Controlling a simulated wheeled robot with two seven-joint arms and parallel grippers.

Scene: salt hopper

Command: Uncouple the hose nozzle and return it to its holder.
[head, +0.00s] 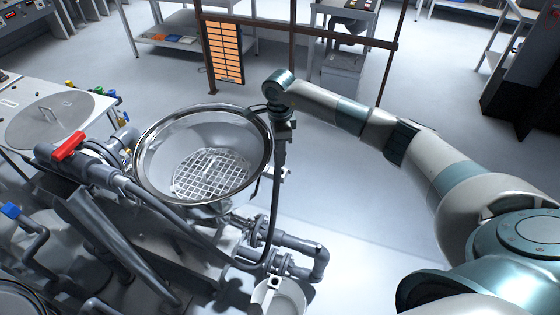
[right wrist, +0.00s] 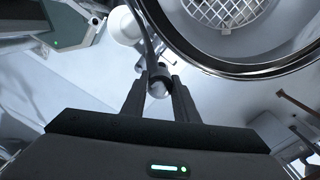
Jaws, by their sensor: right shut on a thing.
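My right gripper (head: 284,127) points down just outside the right rim of the steel hopper bowl (head: 147,150). In the right wrist view the gripper's two fingers are shut on the hose nozzle (right wrist: 159,84), a short dark grey piece with a pale round end. The dark hose (head: 277,190) hangs from the gripper, curves down beside the bowl and loops towards the pipework at left. It also shows in the right wrist view (right wrist: 149,45). I cannot make out the nozzle holder for certain. My left gripper is not in view.
A red valve handle (head: 69,145) sits on grey pipe left of the bowl. Grey pipes (head: 318,265) and a white cylinder (head: 280,298) stand below it. A rusty frame (head: 300,32) with an orange panel (head: 226,52) is behind. Floor right of the bowl is clear.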

